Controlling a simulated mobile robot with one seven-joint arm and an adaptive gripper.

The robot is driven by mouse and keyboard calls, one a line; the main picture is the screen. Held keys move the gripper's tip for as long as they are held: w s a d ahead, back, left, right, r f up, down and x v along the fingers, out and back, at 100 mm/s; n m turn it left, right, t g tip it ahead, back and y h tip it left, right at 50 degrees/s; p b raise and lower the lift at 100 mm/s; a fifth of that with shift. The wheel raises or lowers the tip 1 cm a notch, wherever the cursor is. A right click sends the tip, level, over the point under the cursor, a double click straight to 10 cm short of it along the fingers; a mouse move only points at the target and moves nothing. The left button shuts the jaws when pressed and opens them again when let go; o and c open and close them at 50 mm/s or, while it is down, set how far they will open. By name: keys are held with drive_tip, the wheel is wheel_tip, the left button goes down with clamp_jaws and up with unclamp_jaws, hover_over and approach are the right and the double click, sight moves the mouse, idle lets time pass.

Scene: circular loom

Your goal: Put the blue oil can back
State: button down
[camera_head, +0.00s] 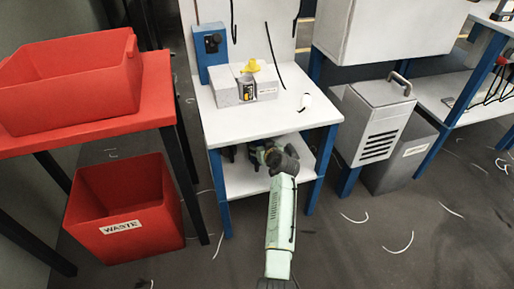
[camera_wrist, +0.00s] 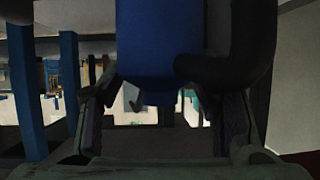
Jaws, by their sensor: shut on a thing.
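The blue oil can (camera_wrist: 160,45) fills the upper middle of the wrist view, with a curved black part, perhaps its handle, on its right. My gripper (camera_wrist: 170,112) has its fingers on either side of the can and is shut on it. In the head view my gripper (camera_head: 262,153) is low, between the white table's top and its lower shelf (camera_head: 246,182). The can cannot be made out there; my arm and the table top cover that spot.
The table top (camera_head: 230,118) is close above my gripper, and blue legs (camera_head: 326,160) stand at its sides. On it are a grey block (camera_head: 223,91) with a yellow item and a blue box (camera_head: 212,52). A red waste bin (camera_head: 125,205) stands left, a vented grey unit (camera_head: 375,115) right.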

wheel_tip(320, 180, down, 2)
drive_tip(key=shift+b, duration=0.3)
drive_tip(key=shift+f, duration=0.1)
drive_tip(key=shift+r, duration=0.2)
drive_tip(key=shift+f, duration=0.15)
drive_tip(key=c, duration=1)
unclamp_jaws()
drive_tip(key=shift+f, duration=0.15)
drive_tip(key=o, duration=0.5)
